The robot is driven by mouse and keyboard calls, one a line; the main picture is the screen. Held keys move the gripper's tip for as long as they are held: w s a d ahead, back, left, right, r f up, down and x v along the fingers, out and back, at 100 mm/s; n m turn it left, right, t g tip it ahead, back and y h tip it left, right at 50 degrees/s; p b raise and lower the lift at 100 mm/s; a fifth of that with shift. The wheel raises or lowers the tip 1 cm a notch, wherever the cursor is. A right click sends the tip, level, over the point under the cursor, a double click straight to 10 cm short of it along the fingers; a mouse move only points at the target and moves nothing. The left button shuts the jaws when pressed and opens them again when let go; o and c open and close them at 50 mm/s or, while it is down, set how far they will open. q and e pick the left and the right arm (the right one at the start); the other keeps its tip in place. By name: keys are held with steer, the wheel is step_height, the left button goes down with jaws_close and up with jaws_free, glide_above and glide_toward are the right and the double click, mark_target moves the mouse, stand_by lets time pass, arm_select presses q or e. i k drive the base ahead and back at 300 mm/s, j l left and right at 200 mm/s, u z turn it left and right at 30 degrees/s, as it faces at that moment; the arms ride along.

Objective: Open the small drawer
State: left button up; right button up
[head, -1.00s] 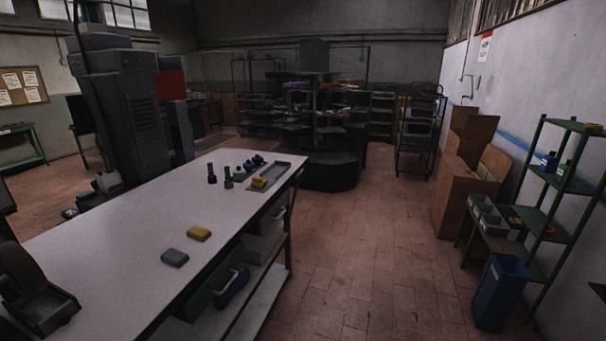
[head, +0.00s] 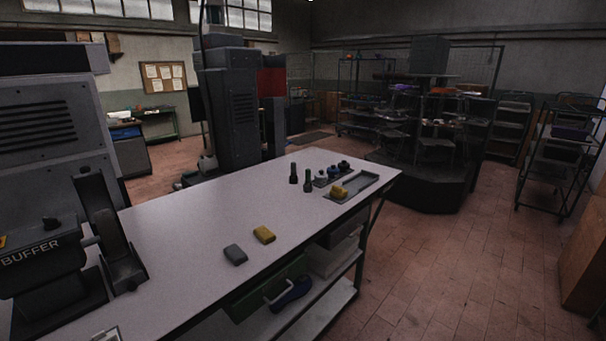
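The small drawer (head: 262,290) looks like a green box front under the near edge of the long white-topped workbench (head: 190,240). I cannot tell for certain whether the drawer is fully shut. A dark blue object (head: 291,293) shows just right of it, on or above the lower shelf. Neither of my grippers shows in the head view.
On the bench are a grey block (head: 235,255), a yellow block (head: 264,235), dark bottles and a grey tray (head: 352,188). A buffer machine (head: 45,255) stands at the left. Light bins (head: 333,258) sit under the bench. The floor (head: 440,270) to the right is clear.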

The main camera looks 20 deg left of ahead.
mark_target(126, 273)
steer(key=i+l+u, duration=0.2)
steer(key=u, duration=0.25)
steer(key=i+l+u, duration=0.1)
steer(key=l+u, duration=0.35)
steer(key=i+l+u, duration=0.1)
steer(key=l+u, duration=0.6)
steer(key=i+l, duration=0.05)
